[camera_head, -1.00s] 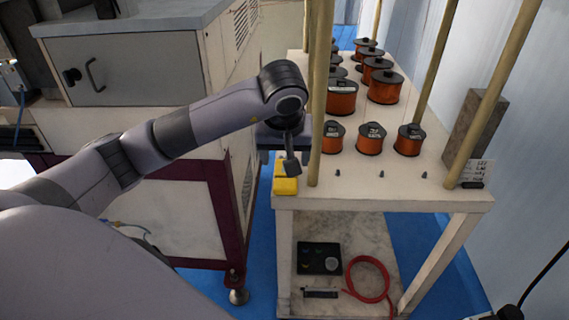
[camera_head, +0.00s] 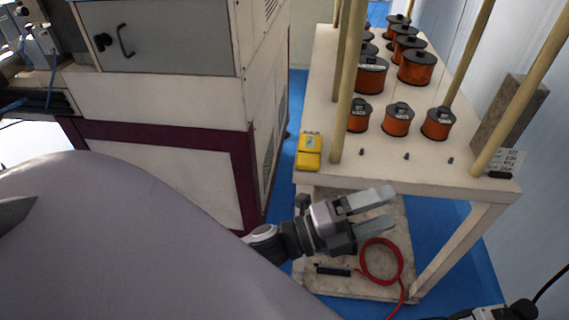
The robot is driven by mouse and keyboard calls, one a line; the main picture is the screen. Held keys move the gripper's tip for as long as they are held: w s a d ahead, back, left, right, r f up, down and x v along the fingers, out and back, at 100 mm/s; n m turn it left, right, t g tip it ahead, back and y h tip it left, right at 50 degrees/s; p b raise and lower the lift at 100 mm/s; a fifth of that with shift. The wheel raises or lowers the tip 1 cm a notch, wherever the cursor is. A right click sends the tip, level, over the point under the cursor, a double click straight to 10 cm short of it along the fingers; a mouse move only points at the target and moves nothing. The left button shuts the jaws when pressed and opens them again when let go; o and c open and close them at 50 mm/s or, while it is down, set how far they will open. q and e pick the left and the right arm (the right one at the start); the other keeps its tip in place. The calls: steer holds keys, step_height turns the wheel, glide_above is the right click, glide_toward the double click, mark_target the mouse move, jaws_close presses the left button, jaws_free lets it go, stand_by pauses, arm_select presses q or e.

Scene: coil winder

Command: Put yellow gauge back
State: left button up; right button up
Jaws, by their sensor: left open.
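The yellow gauge (camera_head: 309,152) lies on the near left corner of the cream table (camera_head: 370,174), just left of a wooden post. Its upper face shows a small light display end. My left gripper (camera_head: 392,206) is open and empty. It is in front of the table's near edge and below the gauge in the picture, apart from it, with its fingers pointing right.
Several copper wire spools (camera_head: 397,120) stand on the table behind small pegs. Wooden posts (camera_head: 348,90) rise at the table's corners. A lower shelf holds a red hose (camera_head: 381,262). A grey-and-cream machine cabinet (camera_head: 165,105) stands at left, with blue floor between.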

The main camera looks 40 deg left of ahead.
arm_select(q)
steer(key=s+a+f+n+g+y, duration=0.2)
steer(key=s+a+f+n+y, duration=0.1)
steer(key=f+n, duration=0.4)
steer(key=s+a+f+n+g+y, duration=0.2)
steer(key=s+a+f+n+y, duration=0.1)
steer(key=f+n, duration=0.5)
steer(key=s+a+f+n+g+y, duration=0.2)
steer(key=s+f+n+y, duration=0.3)
steer(key=f+n, duration=0.3)
steer(key=shift+s+a, duration=0.7)
steer(key=shift+a, duration=0.15)
steer(key=shift+r, duration=0.1)
step_height(320, 180, up, 5)
steer(key=p, duration=0.5)
